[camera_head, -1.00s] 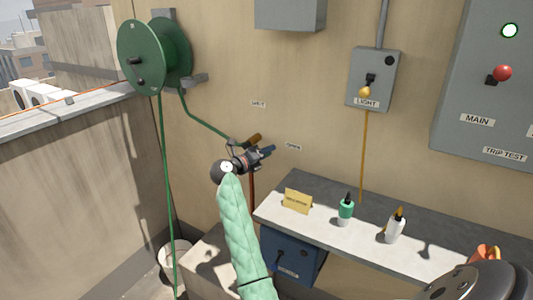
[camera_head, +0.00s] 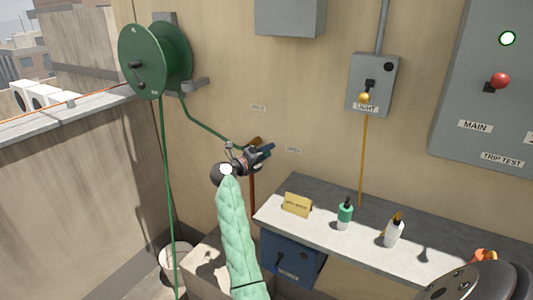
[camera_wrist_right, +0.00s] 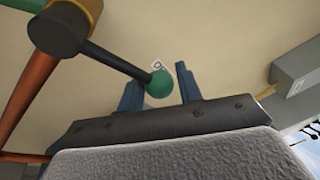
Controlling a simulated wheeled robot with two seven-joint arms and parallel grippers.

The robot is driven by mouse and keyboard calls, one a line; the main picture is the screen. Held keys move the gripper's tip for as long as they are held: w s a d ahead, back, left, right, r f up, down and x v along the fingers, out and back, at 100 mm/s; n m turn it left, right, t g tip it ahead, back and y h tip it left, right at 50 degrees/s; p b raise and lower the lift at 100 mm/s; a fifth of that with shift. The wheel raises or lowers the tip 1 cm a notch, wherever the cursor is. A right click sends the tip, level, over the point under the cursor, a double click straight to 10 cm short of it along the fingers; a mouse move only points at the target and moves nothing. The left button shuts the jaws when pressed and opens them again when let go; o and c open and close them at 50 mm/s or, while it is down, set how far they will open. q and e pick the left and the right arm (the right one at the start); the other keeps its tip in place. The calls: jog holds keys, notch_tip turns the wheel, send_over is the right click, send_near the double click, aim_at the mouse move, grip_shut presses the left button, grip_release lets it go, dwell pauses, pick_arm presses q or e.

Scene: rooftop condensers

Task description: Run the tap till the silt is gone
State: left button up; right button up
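The tap's brown body (camera_head: 255,141) is on the wall in the head view, above a red-brown pipe (camera_head: 252,192). In the right wrist view its body (camera_wrist_right: 68,27) carries a dark lever (camera_wrist_right: 117,63) ending in a green ball knob (camera_wrist_right: 159,84). My right gripper (camera_head: 266,151) is at the tap. In the wrist view its blue fingers (camera_wrist_right: 158,90) stand apart with the knob between them; a slight gap shows on the right side. A green hose (camera_head: 167,190) hangs down to a pale bucket (camera_head: 164,262). No water or silt is discernible. My left gripper is out of view.
The green hose reel (camera_head: 145,58) is on the wall at upper left. Small wall labels (camera_head: 258,107) and (camera_head: 293,149) flank the tap.

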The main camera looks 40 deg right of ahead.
jog(key=shift+o, duration=1)
jog(key=shift+a+f, duration=0.1)
jog(key=shift+a, duration=0.15)
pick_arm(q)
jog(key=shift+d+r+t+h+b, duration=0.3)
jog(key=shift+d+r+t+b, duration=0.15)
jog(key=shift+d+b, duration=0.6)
pick_arm(e)
jog(key=a, duration=0.7)
jog(key=shift+s, duration=0.45)
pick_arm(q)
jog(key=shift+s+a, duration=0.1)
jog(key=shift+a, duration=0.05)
pick_arm(e)
jog(key=shift+a+f, duration=0.1)
jog(key=shift+f, duration=0.05)
jog(key=shift+w, duration=0.1)
